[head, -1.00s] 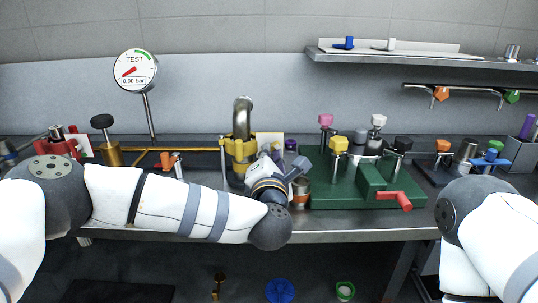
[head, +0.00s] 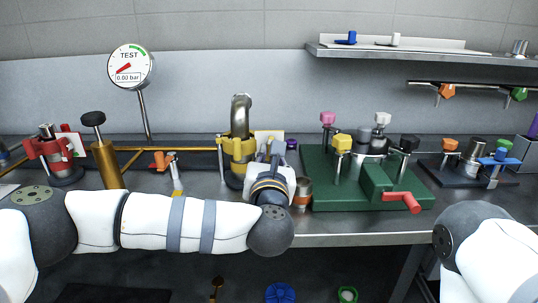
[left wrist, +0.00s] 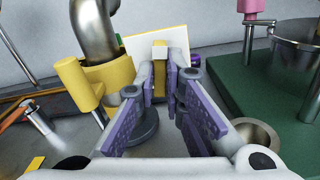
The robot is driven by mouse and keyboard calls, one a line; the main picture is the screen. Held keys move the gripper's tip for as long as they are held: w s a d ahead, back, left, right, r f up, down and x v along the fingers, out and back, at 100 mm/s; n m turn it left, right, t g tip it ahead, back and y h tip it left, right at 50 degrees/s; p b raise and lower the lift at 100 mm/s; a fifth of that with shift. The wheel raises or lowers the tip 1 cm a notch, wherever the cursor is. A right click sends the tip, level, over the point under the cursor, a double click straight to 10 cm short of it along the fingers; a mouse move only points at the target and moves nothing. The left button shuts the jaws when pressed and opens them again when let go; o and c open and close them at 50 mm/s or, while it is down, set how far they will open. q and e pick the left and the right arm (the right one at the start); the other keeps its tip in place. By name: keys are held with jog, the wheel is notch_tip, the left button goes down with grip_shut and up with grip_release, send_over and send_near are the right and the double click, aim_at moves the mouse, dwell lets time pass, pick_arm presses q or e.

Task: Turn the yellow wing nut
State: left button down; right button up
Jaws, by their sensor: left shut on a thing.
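In the left wrist view my left gripper (left wrist: 160,80), with purple pads, is shut on the yellow wing nut (left wrist: 159,52), a narrow upright yellow piece between the fingertips. A yellow clamp (left wrist: 82,80) around a bent steel pipe (left wrist: 95,30) is just left of it. In the head view the left gripper (head: 276,150) is to the right of the yellow clamp (head: 238,152), and my wrist hides most of the fingers and the wing nut. My right gripper is out of view; only part of the right arm shows at the lower right.
A white card with a yellow edge (left wrist: 155,42) stands behind the fingertips. A green block (head: 330,190) with coloured knobs is on the right, and a small open metal cup (head: 302,192) is close beside my wrist. A gauge (head: 131,66) reads 0.00 bar.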

pick_arm(q)
jog(key=shift+r+n, duration=0.25)
jog(key=shift+n, duration=0.05)
jog(key=c, duration=1.7)
grip_release()
jog(key=shift+f, duration=0.1)
jog(key=s, duration=1.2)
